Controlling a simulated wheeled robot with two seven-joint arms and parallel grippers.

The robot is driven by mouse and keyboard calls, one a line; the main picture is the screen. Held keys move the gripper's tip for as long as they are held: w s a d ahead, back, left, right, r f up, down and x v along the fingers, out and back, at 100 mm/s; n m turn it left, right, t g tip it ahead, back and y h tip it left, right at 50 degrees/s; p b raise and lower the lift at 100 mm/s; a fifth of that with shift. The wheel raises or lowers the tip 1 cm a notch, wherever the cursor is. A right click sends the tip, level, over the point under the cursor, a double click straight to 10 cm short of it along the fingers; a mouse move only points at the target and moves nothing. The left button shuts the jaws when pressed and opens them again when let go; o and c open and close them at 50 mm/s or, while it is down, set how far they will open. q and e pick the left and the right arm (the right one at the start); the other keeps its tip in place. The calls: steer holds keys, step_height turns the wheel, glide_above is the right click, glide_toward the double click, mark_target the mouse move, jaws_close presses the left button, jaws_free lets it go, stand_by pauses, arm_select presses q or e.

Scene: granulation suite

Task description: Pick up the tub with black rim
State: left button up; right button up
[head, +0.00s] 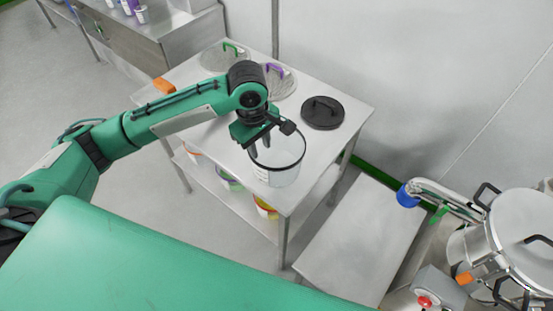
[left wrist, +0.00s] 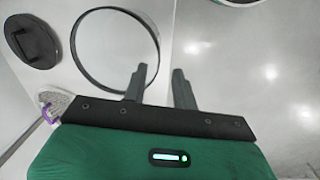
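The tub with black rim (head: 287,178) is a pale, see-through tub near the front right edge of the steel table. It stands upright and looks empty. In the left wrist view its round black rim (left wrist: 79,38) shows from above. My left gripper (head: 259,148) is over the left part of the tub, pointing down. In the left wrist view the two fingers of my left gripper (left wrist: 159,70) are apart, one over the tub's inside and one outside, with the rim running between them. Whether the fingers touch it cannot be told. My right gripper is not in view.
A black lid (head: 322,112) lies behind the tub. Lids with a purple handle (head: 275,68) and a green handle (head: 232,48) lie farther back. Tubs with coloured rims stand on the lower shelf (head: 225,187). A lower steel surface (head: 362,240) and a vessel (head: 520,230) are at right.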

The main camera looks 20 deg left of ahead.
mark_target(259, 162)
arm_select(q)
steer(key=shift+n, duration=0.8)
steer(key=f+p, duration=0.1)
steer(key=f, duration=0.3)
steer(key=w+a+f+p, duration=0.1)
steer(key=f, duration=0.3)
steer(key=w+f+p, duration=0.1)
steer(key=f, duration=0.3)
steer(key=shift+w+a+f+p, duration=0.1)
steer(key=shift+a+p, duration=0.15)
steer(key=shift+p, duration=0.05)
steer(key=shift+f, duration=0.1)
steer(key=shift+c, duration=0.5)
jaws_close()
